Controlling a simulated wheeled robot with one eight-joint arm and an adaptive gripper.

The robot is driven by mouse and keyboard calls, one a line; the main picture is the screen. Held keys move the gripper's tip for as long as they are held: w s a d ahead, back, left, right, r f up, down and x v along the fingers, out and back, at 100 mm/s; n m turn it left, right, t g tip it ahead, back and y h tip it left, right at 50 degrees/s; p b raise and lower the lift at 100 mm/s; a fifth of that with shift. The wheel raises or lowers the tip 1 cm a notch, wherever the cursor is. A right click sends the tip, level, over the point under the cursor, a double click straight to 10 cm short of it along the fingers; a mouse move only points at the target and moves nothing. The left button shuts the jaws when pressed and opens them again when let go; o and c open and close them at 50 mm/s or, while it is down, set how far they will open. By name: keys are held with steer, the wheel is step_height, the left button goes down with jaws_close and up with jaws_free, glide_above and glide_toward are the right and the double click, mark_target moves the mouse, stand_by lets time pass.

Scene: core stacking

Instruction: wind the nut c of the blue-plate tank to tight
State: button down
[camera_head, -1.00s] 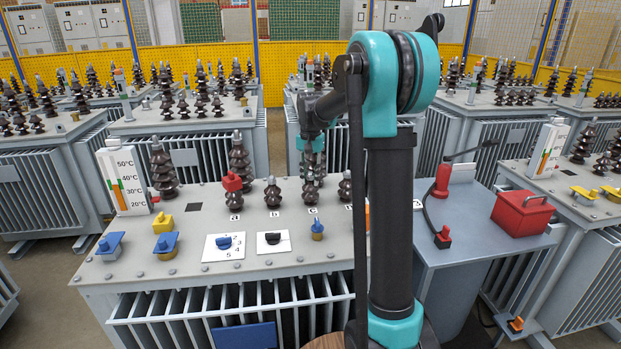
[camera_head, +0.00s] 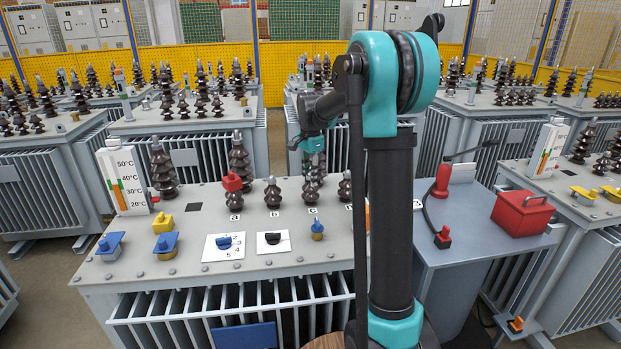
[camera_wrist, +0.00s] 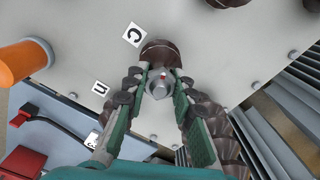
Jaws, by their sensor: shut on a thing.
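The tank with the blue plate (camera_head: 245,336) on its front stands nearest in the head view. On its grey lid (camera_head: 190,215) is a row of brown bushings with labels a, b and c. My gripper (camera_wrist: 163,78) is over the bushing at label c (camera_wrist: 134,34). Its two green fingers lie on either side of the metal nut (camera_wrist: 160,90), which has a small red mark, and are shut on it. In the head view my gripper (camera_head: 314,165) points down at the bushing c (camera_head: 310,192), and the nut is hidden there.
Tall bushings (camera_head: 241,160) stand behind the row, and one shows beside my right finger in the wrist view. A red cap (camera_head: 232,182) sits on bushing a. An orange cylinder (camera_wrist: 25,62) is at the wrist view's left. A red box (camera_head: 522,213) sits on the right-hand table.

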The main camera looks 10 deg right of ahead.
steer(key=shift+m, duration=0.8)
steer(key=m, duration=0.4)
steer(key=shift+m, duration=0.4)
steer(key=m, duration=0.3)
steer(key=shift+m, duration=0.9)
